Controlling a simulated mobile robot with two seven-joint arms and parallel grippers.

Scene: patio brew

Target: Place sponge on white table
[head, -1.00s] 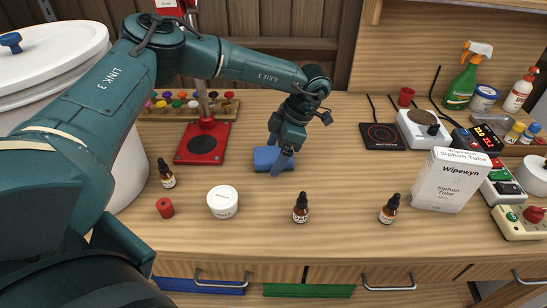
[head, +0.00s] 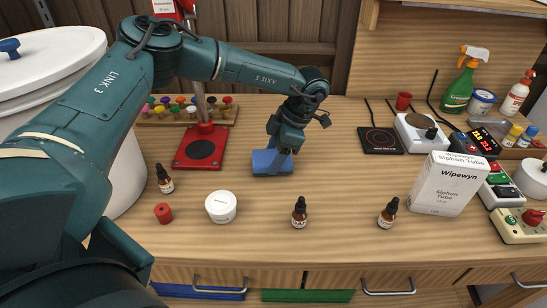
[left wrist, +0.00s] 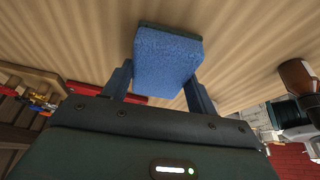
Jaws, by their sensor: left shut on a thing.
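A blue sponge (head: 264,161) with a dark backing is at the middle of the wooden bench. My left gripper (head: 279,161) points down and is shut on the sponge. In the left wrist view the blue face of the sponge (left wrist: 167,60) sits between the two fingers of the left gripper (left wrist: 158,90). Whether the sponge still touches the bench I cannot tell. No white table shows in either view. My right gripper is not in view.
On the wooden bench (head: 330,200), a white jar (head: 220,207), a red cap (head: 163,213) and dropper bottles (head: 299,213) stand in front. A red stand base (head: 200,148) is to the left, a black hot plate (head: 380,140) and a white box (head: 446,184) to the right.

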